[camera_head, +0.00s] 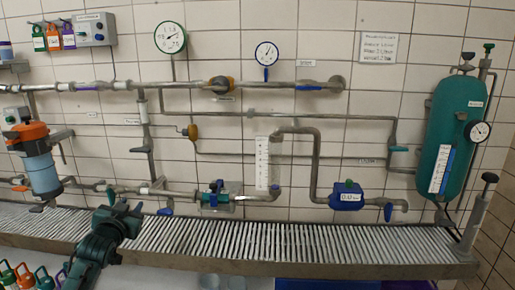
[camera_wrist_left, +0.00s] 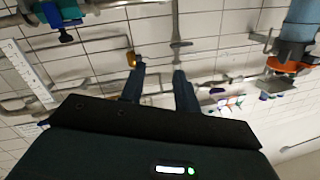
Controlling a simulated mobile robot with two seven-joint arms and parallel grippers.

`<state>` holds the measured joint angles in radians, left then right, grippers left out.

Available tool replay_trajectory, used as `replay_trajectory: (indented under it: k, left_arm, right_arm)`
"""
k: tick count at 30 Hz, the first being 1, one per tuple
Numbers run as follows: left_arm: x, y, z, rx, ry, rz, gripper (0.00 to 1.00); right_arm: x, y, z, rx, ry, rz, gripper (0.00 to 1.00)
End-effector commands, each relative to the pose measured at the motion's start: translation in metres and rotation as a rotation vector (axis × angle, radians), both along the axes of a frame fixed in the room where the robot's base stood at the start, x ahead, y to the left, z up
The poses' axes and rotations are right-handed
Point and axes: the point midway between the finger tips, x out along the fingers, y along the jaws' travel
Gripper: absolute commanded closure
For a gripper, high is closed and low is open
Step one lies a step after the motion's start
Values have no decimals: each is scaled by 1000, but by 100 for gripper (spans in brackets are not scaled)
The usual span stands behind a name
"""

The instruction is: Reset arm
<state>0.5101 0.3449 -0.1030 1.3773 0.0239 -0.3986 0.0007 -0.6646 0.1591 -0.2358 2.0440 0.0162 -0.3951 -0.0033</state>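My left gripper (camera_head: 131,211) is at the lower left of the head view, in front of the slatted grey ledge, with my dark green arm coming up from below. In the left wrist view, my left gripper (camera_wrist_left: 160,80) shows two dark fingers standing apart with nothing between them. It is open and empty, and that view shows the wall and pipes upside down. I cannot tell its exact distance from the ledge. My right gripper and right arm are not in view.
The slatted ledge (camera_head: 300,240) runs along the tiled wall below the pipes. A blue and orange filter (camera_head: 42,170) hangs at left, a teal pump (camera_head: 216,196) at centre, a blue meter (camera_head: 347,195) and a green tank (camera_head: 455,130) at right. Colored padlocks (camera_head: 25,278) are at lower left.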

Motion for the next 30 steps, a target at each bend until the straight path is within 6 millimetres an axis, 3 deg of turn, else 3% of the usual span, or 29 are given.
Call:
replay_trajectory:
  k: [1, 8, 11, 15, 21, 24, 27, 30]
  left_arm:
    - [-13, -14, -29, -2, 38, -22, 68]
    - [-77, -64, -115, -26, 153, -103, 68]
    - [-121, -92, -157, -53, 218, -146, 68]
    - [-203, -134, -209, -116, 325, -206, 68]
    - [-316, -181, -244, -222, 459, -255, 68]
    - [-354, -194, -248, -264, 504, -264, 68]
    - [-377, -202, -248, -290, 531, -267, 68]
    - [-387, -206, -248, -302, 542, -268, 68]
  right_arm:
    - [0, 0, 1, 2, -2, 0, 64]
    - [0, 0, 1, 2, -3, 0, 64]
    - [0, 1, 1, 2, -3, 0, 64]
    - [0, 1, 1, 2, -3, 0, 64]
    - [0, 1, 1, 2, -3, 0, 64]
    - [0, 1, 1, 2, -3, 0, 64]
    - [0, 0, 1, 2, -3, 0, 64]
    - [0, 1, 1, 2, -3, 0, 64]
